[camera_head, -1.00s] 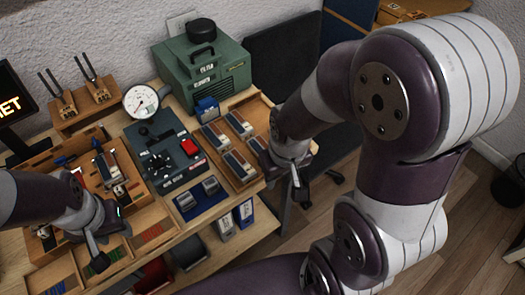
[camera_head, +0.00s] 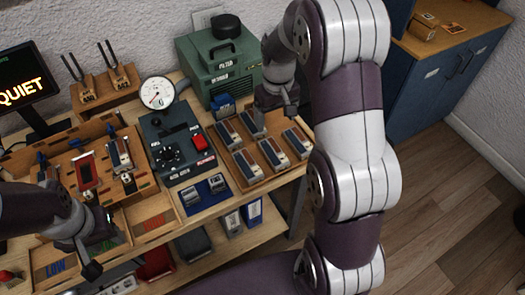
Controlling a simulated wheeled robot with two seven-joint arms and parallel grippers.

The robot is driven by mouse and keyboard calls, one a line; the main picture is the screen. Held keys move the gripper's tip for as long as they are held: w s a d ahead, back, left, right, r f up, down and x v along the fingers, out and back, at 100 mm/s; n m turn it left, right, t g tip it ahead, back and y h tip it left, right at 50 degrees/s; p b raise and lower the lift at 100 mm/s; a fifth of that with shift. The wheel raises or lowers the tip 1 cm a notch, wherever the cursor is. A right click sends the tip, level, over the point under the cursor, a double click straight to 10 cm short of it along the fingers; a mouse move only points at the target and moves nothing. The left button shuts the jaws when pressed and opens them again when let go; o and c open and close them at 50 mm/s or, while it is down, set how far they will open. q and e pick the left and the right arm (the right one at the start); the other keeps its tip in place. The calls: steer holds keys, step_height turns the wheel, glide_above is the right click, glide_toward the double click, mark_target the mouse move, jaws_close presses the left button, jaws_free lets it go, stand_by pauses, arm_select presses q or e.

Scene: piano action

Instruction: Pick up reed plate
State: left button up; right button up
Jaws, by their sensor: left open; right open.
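Several reed plates, small blocks with grey, dark and reddish bands, lie in a wooden tray (camera_head: 236,184) right of centre; the near middle one (camera_head: 245,162) and the right one (camera_head: 297,142) show clearly. A similar block (camera_head: 119,153) stands in the wooden fixture on the left. My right gripper (camera_head: 285,112) is open over the far side of the tray, pointing down near the back plates; whether it touches any cannot be told. My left gripper (camera_head: 92,268) is open and empty over the front left bins, well away from the tray.
A dark test unit (camera_head: 178,150) with a dial gauge (camera_head: 157,93) and red button stands between fixture and tray. A green blower (camera_head: 222,68) stands behind the tray. A blue mat (camera_head: 203,199) holds two small blocks. A shelf with binders lies below.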

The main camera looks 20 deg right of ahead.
mark_target(273, 152)
steer(key=f, duration=0.3)
steer(key=s+f, duration=0.1)
steer(key=f, duration=0.3)
steer(key=f+p, duration=0.1)
steer(key=f, duration=0.3)
steer(key=shift+s+a+f, duration=0.15)
steer(key=shift+a+f, duration=0.05)
steer(key=shift+a, duration=0.15)
steer(key=shift+f, duration=0.45)
steer(key=c, duration=1.2)
